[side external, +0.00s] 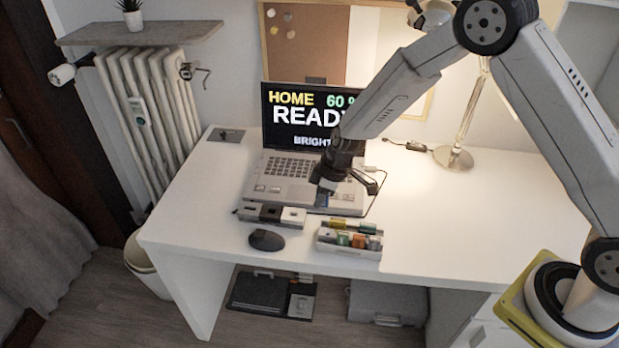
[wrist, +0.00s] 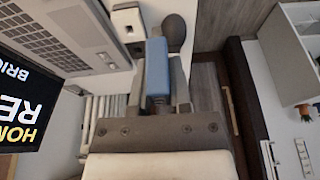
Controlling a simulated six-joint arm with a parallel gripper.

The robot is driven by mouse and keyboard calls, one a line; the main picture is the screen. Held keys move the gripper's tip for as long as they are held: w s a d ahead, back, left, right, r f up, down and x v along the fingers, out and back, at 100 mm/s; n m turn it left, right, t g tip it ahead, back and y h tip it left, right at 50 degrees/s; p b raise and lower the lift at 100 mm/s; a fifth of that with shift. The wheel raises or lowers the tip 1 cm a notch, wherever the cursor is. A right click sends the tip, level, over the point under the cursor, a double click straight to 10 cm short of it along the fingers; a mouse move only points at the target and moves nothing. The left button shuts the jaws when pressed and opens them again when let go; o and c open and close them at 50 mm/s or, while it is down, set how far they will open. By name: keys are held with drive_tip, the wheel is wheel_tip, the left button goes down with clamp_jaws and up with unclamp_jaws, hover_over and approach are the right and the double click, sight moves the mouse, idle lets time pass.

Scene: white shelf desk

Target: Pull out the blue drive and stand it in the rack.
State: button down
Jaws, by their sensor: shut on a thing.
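The blue drive (wrist: 157,66) is in my gripper (wrist: 160,95), which is shut on its near end in the wrist view; its far end points away from the gripper. In the side view the drive (side external: 321,200) shows as a small blue patch below my gripper (side external: 325,184), by the laptop's front right corner. It looks clear of the port block (side external: 270,214), though the exact gap is hard to judge. The rack (side external: 348,246) is a light tray at the desk's front edge, holding several coloured drives, with orange, green and red ones showing.
An open laptop (side external: 285,180) stands behind the port block. A dark mouse (side external: 267,240) lies left of the rack. A lamp (side external: 454,158) stands at the back right, with a cable running to it. The right half of the desk (side external: 470,220) is clear.

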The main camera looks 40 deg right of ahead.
drive_tip(key=shift+s+d+r, duration=0.15)
drive_tip(key=shift+s+r, duration=0.25)
drive_tip(key=shift+s, duration=0.45)
drive_tip(key=shift+s+d+r, duration=0.1)
drive_tip(key=shift+s+r, duration=0.25)
drive_tip(key=shift+s, duration=0.45)
drive_tip(key=shift+r, duration=0.3)
drive_tip(key=shift+r, duration=0.35)
drive_tip(key=shift+r, duration=0.35)
drive_tip(key=shift+r, duration=0.35)
drive_tip(key=shift+r, duration=0.35)
drive_tip(key=shift+r, duration=0.35)
drive_tip(key=shift+r, duration=0.45)
